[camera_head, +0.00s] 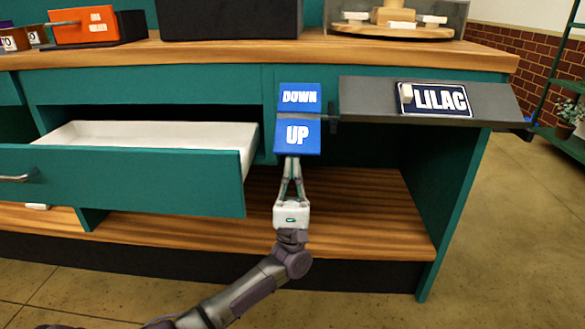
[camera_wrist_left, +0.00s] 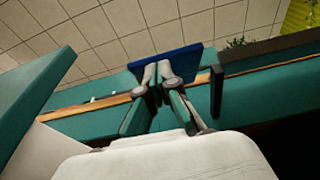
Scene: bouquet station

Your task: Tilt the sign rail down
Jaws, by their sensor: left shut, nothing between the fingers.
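The sign rail (camera_head: 372,100) is a dark grey panel on the front of the teal counter. My right gripper is not in view.
An open teal drawer (camera_head: 140,180) with a white inside juts out left of my left gripper. A wooden shelf (camera_head: 370,215) lies below the plate. An orange box (camera_head: 83,26) and a wooden stand (camera_head: 392,30) are on the counter top (camera_head: 220,52).

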